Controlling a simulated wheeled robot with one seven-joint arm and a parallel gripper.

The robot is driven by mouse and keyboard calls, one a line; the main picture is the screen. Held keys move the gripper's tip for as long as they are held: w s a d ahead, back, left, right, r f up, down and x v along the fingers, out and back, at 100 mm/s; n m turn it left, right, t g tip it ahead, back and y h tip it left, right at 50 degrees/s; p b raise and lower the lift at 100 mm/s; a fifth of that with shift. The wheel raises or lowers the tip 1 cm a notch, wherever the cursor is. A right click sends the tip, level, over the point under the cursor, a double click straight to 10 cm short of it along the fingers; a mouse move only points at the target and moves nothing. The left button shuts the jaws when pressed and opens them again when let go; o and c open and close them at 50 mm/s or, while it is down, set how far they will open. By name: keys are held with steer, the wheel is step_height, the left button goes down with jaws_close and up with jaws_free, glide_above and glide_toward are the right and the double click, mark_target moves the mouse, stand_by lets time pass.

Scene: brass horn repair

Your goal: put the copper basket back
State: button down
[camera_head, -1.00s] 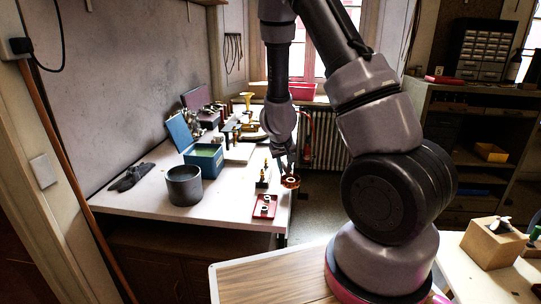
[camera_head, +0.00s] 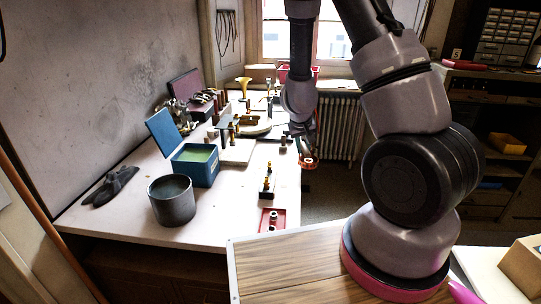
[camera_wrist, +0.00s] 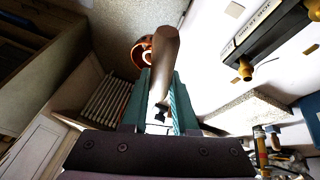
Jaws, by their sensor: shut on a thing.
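The copper basket (camera_head: 308,163) is a small orange-brown ring-shaped piece. It hangs from my gripper (camera_head: 306,146) beside the right edge of the white workbench (camera_head: 130,210), over the floor gap in the head view. In the wrist view, the copper basket (camera_wrist: 140,54) shows as a round open rim beyond the teal jaws of my gripper (camera_wrist: 160,98). A brown handle-like part (camera_wrist: 165,50) runs up from between the jaws. The jaws are shut on the held piece; the exact grip point is partly hidden.
On the bench are a dark grey pot (camera_head: 172,205), an open blue box (camera_head: 196,168), a red tray (camera_head: 266,226) and a black stand with brass pieces (camera_head: 268,194). A labelled black block with brass knobs (camera_wrist: 262,38) shows in the wrist view. A radiator (camera_head: 342,128) stands behind.

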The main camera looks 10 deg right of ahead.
steer(key=shift+w+a+f, duration=0.1)
steer(key=shift+w+a, duration=0.1)
steer(key=shift+w, duration=0.1)
steer(key=shift+a+n, duration=0.2)
steer(key=shift+n, duration=0.2)
steer(key=w+a+r+n+y, duration=0.3)
steer(key=w+r+n, duration=0.1)
steer(key=w+n, duration=0.25)
steer(key=w+a+r+n+y, duration=0.3)
steer(key=w+n, duration=0.2)
steer(key=n, duration=0.3)
step_height(320, 180, down, 9)
steer(key=shift+s+f+g, duration=0.15)
steer(key=shift+s+g, duration=0.05)
steer(key=shift+g, duration=0.1)
steer(key=c, duration=0.7)
jaws_free()
steer(key=shift+d, duration=0.1)
